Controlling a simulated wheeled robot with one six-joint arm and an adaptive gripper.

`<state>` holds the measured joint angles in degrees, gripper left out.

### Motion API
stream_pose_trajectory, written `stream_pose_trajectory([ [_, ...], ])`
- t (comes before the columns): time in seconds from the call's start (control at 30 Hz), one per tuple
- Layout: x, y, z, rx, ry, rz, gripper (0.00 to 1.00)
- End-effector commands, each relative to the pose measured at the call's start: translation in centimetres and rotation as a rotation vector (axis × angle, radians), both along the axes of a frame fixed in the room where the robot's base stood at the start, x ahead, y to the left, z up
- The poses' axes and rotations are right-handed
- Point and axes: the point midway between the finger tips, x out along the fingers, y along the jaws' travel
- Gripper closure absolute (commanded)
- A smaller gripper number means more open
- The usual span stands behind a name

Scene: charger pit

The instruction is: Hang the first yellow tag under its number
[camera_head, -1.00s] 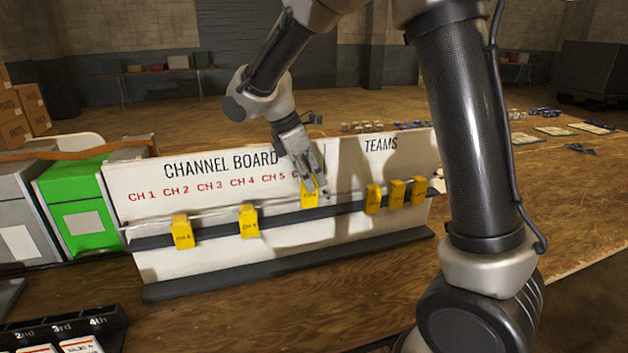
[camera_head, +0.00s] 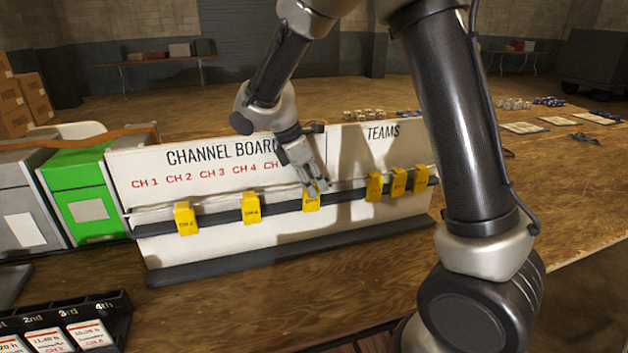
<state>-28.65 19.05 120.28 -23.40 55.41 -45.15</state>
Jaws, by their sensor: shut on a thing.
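The white channel board (camera_head: 200,249) stands on the wooden table, with red channel numbers in a row above a dark rail. My gripper (camera_head: 316,188) is shut on a yellow tag (camera_head: 311,201) at the rail, right of the middle; its small print is hard to read. The gripper and wrist hide the numbers after CH 4, except part of one. One yellow tag (camera_head: 185,219) hangs on the rail below CH 2, and another yellow tag (camera_head: 251,209) hangs below CH 4. Several yellow tags (camera_head: 374,187) hang at the right, under TEAMS.
A green box (camera_head: 80,190) and a grey box stand close to the board's left end. A dark card rack (camera_head: 118,313) is at the front left. The table in front of the board is clear. Small items lie on the table behind and to the right.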

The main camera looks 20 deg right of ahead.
Motion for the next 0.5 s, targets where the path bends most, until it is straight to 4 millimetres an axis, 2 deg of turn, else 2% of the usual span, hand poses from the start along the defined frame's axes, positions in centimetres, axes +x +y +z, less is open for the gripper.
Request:
stream_pose_trajectory([
  [0.17, 0.17, -0.04, -0.2, 0.0, 0.0, -0.001, 0.95],
  [0.2, 0.18, -0.04, -0.2, 0.0, 0.0, -0.001, 0.71],
  [0.3, 0.18, -0.04, -0.2, 0.0, 0.0, -0.001, 0.53],
  [0.33, 0.18, -0.04, -0.2, 0.0, 0.0, -0.001, 0.49],
  [0.5, 0.23, -0.03, -0.18, 0.001, -0.001, -0.001, 0.49],
])
